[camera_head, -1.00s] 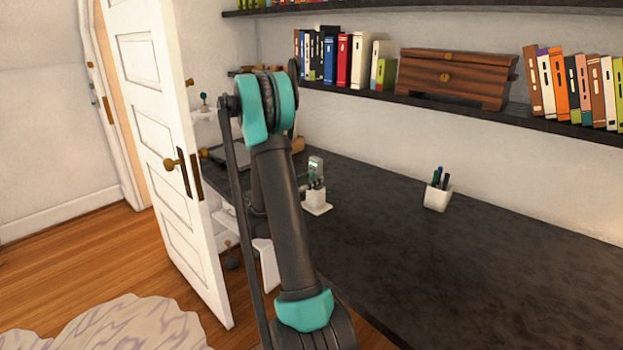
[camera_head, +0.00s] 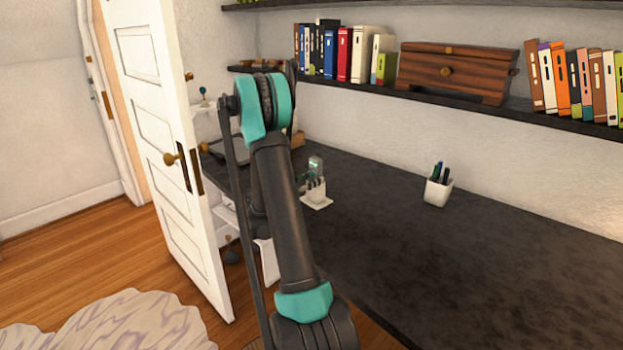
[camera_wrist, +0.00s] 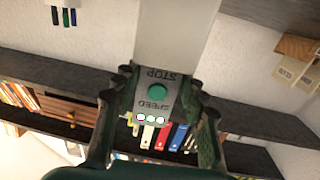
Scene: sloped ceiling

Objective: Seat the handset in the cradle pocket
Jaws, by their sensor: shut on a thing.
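My gripper (camera_wrist: 158,80) is shut on the handset (camera_wrist: 157,93), with a finger on each side. The handset is grey, with a green button and the labels STOP and SPEED, which appear upside down in the wrist view. A broad white block at the top of that view meets the handset's STOP end; I cannot tell how deep the handset sits there. In the head view the small white cradle (camera_head: 317,201) stands on the desk beside my arm. My gripper is mostly hidden behind my arm there.
The dark desk (camera_head: 430,260) is clear toward the front right. A white pen cup (camera_head: 438,193) stands farther right. A shelf (camera_head: 420,103) above the desk holds books and a wooden box (camera_head: 455,72). An open white door (camera_head: 160,130) is at left.

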